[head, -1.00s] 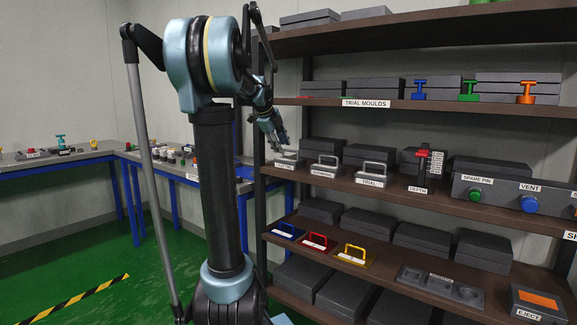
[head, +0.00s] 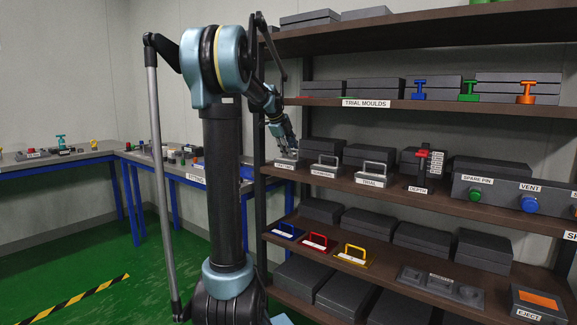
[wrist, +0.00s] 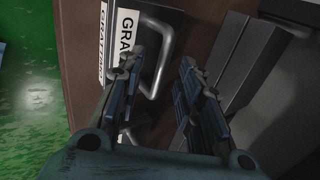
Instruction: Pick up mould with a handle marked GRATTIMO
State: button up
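The mould marked GRATTIMO (head: 285,165) sits at the left end of the middle shelf, partly hidden by my gripper in the head view. In the wrist view its grey U-shaped handle (wrist: 166,50) and white label, cut to "GRA" (wrist: 125,38), show between and beyond my fingers. My gripper (head: 287,150) is at this mould. In the wrist view my gripper (wrist: 160,64) is open, its fingers apart with the handle's bar between them, nearer the left finger. I cannot tell whether the left finger touches the handle.
Two similar grey-handled moulds stand to its right, one (head: 325,168) close by and one marked TRIAL (head: 371,174). A dark box (wrist: 245,60) is close to my right finger. The shelf above (head: 430,108) overhangs. The shelf's edge label (wrist: 99,40) faces the green floor.

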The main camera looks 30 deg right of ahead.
jog(key=shift+a, duration=0.1)
grip_shut()
jog(key=shift+r, duration=0.15)
